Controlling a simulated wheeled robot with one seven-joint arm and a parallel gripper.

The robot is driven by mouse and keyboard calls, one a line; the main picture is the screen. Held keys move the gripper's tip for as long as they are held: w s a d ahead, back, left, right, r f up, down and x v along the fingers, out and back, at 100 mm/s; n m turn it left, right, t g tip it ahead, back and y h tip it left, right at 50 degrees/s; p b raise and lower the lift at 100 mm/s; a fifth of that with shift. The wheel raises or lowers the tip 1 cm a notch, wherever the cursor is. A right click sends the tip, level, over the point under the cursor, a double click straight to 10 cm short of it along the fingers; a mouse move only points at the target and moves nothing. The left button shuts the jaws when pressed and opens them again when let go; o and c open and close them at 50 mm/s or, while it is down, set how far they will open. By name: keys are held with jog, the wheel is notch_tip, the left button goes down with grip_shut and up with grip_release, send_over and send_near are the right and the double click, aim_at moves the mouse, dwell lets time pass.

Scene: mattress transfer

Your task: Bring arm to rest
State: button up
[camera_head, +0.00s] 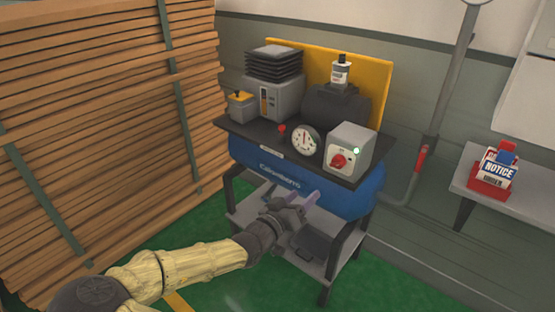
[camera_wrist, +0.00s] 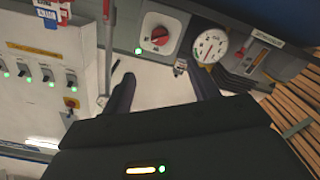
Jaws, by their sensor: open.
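My arm reaches from the lower left of the head view, with my gripper (camera_head: 308,202) in front of the blue compressor tank (camera_head: 350,194). The gripper's fingers are apart and nothing is between them. In the wrist view my gripper (camera_wrist: 165,88) shows two dark fingers spread open, with pale wall or panel surface visible beyond. The red knob (camera_wrist: 160,36) and the round gauge (camera_wrist: 210,47) appear past the fingertips. I cannot tell whether the gripper touches the machine's stand.
The compressor stands on a grey-framed stand (camera_head: 327,268). Stacked wooden planks (camera_head: 110,110) rise close on the left. At the right, a grey bench (camera_head: 518,203) bears a red box with a NOTICE label (camera_head: 497,172). Green floor (camera_head: 390,285) is open at the lower right.

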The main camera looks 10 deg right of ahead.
jog(key=s+d+f+g+y, duration=0.1)
jog(key=s+f+g+y, duration=0.25)
jog(key=f, duration=0.35)
jog(key=s+f+g+y, duration=0.2)
jog(key=f+g+y, duration=0.1)
jog(key=f+y, duration=0.3)
jog(key=s+a+n+g+y, duration=0.1)
jog(key=s+a+y, duration=0.1)
jog(key=s+a, duration=0.1)
jog(key=s+a+r+n+y, duration=0.2)
jog(key=s+r+n+y, duration=0.15)
jog(key=s+r, duration=0.55)
notch_tip(320, 180, up, 18)
jog(key=w+p, duration=0.1)
jog(key=p, duration=1.6)
jog(key=shift+w+d+g+h+p, duration=0.15)
jog(key=shift+g+h+p, duration=0.25)
jog(key=shift+g, duration=0.05)
